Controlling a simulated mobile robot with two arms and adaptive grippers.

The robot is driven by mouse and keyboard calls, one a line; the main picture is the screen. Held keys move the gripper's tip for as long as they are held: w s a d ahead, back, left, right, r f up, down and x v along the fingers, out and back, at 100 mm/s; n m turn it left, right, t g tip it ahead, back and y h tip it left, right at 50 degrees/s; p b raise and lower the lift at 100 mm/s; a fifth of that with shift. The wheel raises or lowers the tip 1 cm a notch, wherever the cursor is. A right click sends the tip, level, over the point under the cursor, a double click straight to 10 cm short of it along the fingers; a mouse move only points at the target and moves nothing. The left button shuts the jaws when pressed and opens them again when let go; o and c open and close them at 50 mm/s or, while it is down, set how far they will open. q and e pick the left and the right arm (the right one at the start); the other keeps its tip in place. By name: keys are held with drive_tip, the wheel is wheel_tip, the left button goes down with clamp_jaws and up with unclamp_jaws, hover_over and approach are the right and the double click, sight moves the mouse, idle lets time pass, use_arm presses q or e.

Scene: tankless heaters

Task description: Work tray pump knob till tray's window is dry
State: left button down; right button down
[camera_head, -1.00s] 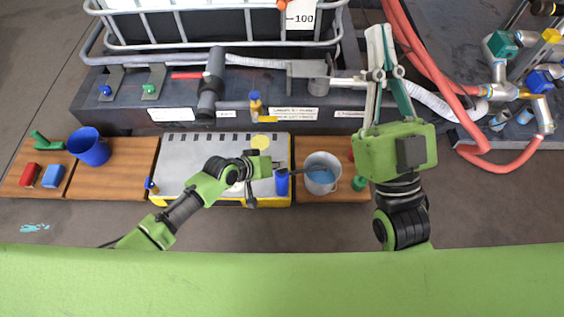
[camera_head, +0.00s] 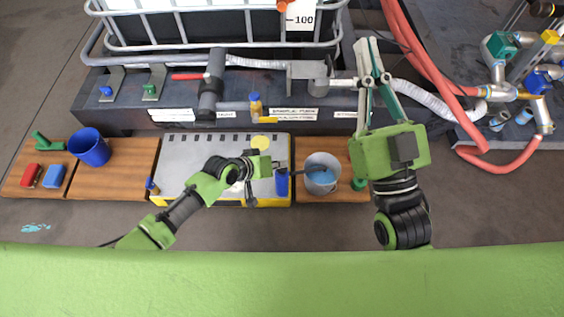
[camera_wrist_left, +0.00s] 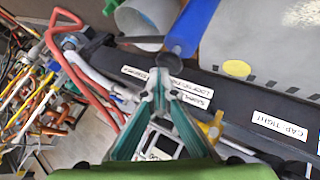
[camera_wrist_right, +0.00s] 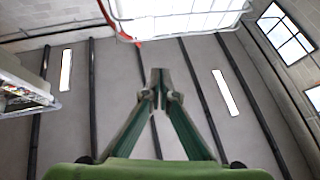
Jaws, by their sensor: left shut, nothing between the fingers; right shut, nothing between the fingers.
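The grey tray (camera_head: 185,150) with a yellow front edge sits on the wooden bench. A blue upright cylinder, which looks like the pump knob (camera_head: 282,184), stands at its right end; it also shows in the left wrist view (camera_wrist_left: 192,28). A yellow disc (camera_head: 260,142) is on the tray's top. I cannot make out whether the window is dry; my left arm covers part of the tray. My left gripper (camera_wrist_left: 158,78) is shut and empty, close to the blue cylinder. My right gripper (camera_head: 366,45) is shut and empty, raised right of the bucket.
A grey bucket (camera_head: 321,186) holding blue liquid stands right of the tray. A blue cup (camera_head: 89,148) and red (camera_head: 31,175) and blue (camera_head: 54,176) blocks are at left. A dark ledge with pipes and valves runs behind. Red hoses (camera_head: 440,70) hang at right.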

use_arm(q)
drive_tip(key=shift+s+a+r, duration=0.1)
drive_tip(key=shift+r, duration=0.05)
drive_tip(key=shift+r+p, duration=0.2)
drive_tip(key=shift+p, duration=0.25)
drive_tip(key=shift+r+p, duration=0.85)
drive_tip(key=shift+p, duration=0.05)
drive_tip(key=shift+r+p, duration=0.4)
drive_tip(key=shift+r, duration=0.1)
use_arm(e)
wheel_tip(320, 180, down, 18)
drive_tip(key=w+d+g+h, duration=0.1)
drive_tip(key=d+g+h, duration=0.1)
drive_tip(key=g, duration=0.7)
drive_tip(key=shift+w+g+h, duration=0.2)
drive_tip(key=shift+g+h, duration=0.2)
drive_tip(key=shift+h, duration=0.3)
drive_tip(key=shift+s+d+f, duration=0.1)
drive_tip(key=shift+d+f, duration=0.05)
drive_tip(key=shift+f, duration=0.05)
